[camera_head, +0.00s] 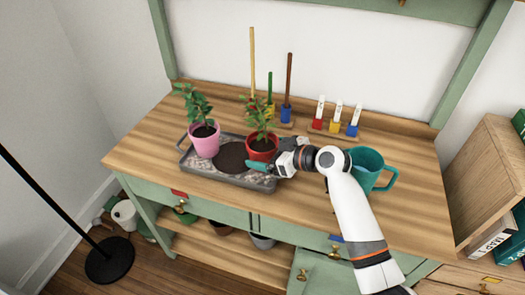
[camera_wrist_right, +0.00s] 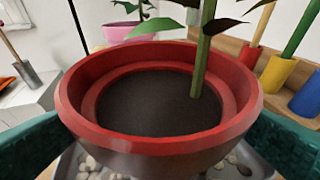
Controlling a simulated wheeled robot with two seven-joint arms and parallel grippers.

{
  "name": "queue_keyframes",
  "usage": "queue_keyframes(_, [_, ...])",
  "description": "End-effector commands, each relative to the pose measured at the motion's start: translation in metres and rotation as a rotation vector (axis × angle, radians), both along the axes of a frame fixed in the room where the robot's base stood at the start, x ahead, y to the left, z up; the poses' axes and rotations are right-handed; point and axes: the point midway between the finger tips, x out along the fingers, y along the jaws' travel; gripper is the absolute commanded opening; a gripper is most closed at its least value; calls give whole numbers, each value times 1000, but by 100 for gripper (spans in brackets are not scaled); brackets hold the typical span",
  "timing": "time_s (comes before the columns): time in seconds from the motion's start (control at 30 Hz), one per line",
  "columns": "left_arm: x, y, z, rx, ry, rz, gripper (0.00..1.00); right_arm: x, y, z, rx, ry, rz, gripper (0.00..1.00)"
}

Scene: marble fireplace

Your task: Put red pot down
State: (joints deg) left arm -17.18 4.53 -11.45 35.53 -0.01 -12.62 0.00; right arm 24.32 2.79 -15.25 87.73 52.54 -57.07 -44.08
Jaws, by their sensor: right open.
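The red pot (camera_head: 263,155) with a leafy plant stands upright at the right part of the grey tray (camera_head: 230,180) on the wooden bench. In the right wrist view the red pot (camera_wrist_right: 160,143) fills the middle, with pebbles beneath it. My right gripper (camera_head: 265,167) is open, its teal fingers at either side of the pot. Gaps to the pot are hard to judge. My left gripper is out of view.
A pink pot (camera_head: 204,142) with a plant stands at the tray's left, with a dark round patch (camera_head: 231,157) between the pots. A teal mug (camera_head: 366,168) stands right of my wrist. Tools in coloured holders (camera_head: 286,113) and small labelled markers (camera_head: 337,120) line the back.

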Motion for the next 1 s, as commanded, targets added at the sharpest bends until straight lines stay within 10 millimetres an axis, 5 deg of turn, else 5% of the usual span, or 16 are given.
queue_keyframes(0.33, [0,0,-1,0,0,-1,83,-28,-40,20,-2,-1,1,93])
queue_keyframes(1.0, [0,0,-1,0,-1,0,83,-32,-44,23,0,0,1,93])
